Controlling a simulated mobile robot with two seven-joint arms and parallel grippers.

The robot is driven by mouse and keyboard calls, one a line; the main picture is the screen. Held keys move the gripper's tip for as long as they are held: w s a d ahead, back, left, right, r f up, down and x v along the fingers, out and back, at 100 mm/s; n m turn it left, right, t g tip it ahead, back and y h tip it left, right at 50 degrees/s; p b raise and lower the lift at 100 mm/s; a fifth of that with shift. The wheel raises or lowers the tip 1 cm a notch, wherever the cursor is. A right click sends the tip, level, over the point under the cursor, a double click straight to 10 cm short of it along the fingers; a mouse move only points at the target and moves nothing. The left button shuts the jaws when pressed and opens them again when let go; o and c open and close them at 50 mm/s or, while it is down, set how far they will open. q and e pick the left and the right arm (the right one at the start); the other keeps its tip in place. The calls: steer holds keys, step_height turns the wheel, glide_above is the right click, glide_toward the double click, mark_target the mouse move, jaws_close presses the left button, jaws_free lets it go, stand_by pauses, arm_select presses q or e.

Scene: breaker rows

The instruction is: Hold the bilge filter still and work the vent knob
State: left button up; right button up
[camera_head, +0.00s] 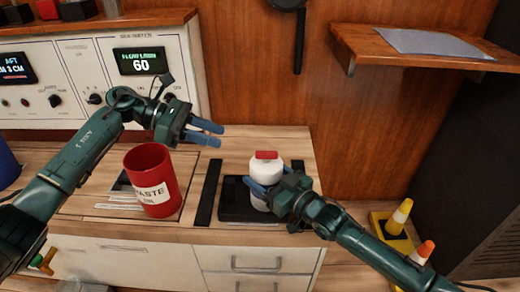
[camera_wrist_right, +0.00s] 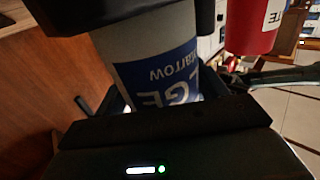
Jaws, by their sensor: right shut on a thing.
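The bilge filter (camera_head: 265,170) is a white upright canister on a black pad on the counter. A red knob (camera_head: 266,155) sits on its top. My right gripper (camera_head: 262,189) is shut around the filter's body from the right. In the right wrist view the filter (camera_wrist_right: 150,55) shows a white body and a blue label with upside-down lettering, and the gripper hides its lower part. My left gripper (camera_head: 207,133) is in the air to the left of the filter, above the counter. Its blue fingers are apart with nothing between them.
A red waste bin (camera_head: 150,170) stands on the counter left of the filter, below my left arm. Behind is a white panel (camera_head: 85,75) with displays and knobs. A wooden shelf (camera_head: 400,48) juts out at upper right. Yellow cones (camera_head: 398,218) stand at lower right.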

mark_target(264, 152)
arm_select(q)
steer(key=x, duration=1.2)
steer(key=shift+a, duration=0.1)
steer(key=shift+c, duration=0.4)
jaws_close()
